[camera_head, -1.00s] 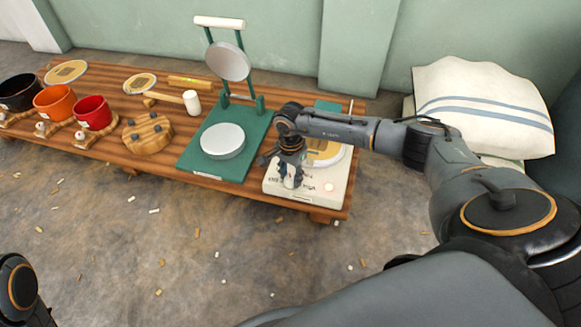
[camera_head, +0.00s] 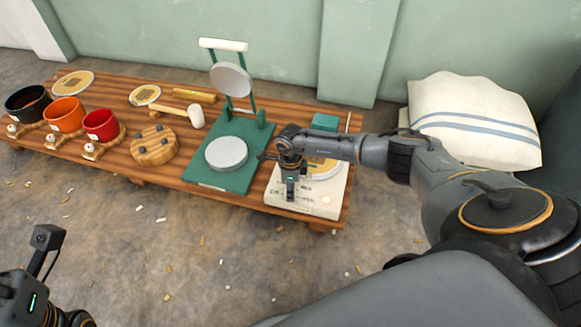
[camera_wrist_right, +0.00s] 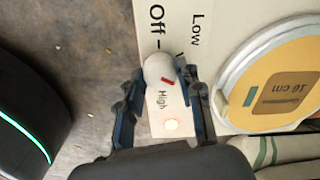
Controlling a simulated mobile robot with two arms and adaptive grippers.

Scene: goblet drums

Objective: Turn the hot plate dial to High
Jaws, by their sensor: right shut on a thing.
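The hot plate (camera_head: 312,203) is a cream box at the right end of the low wooden table. Its white dial (camera_wrist_right: 158,68) has a red mark on the side facing the "High" label (camera_wrist_right: 163,101). "Off" (camera_wrist_right: 157,25) and "Low" (camera_wrist_right: 197,30) are printed beyond the dial; another label is mostly hidden. My right gripper (camera_head: 290,196) points down over the hot plate's front. In the wrist view its two fingers (camera_wrist_right: 160,83) are shut on the dial from both sides. Part of my left arm shows at the lower left, its fingertips unseen.
A small light (camera_wrist_right: 171,125) glows on the hot plate. A round yellow-topped disc (camera_wrist_right: 277,85) lies on it behind the dial. A green press (camera_head: 227,153) stands close to its left. A wooden knobbed block (camera_head: 155,145) and several pots, including a red one (camera_head: 101,125), stand farther left.

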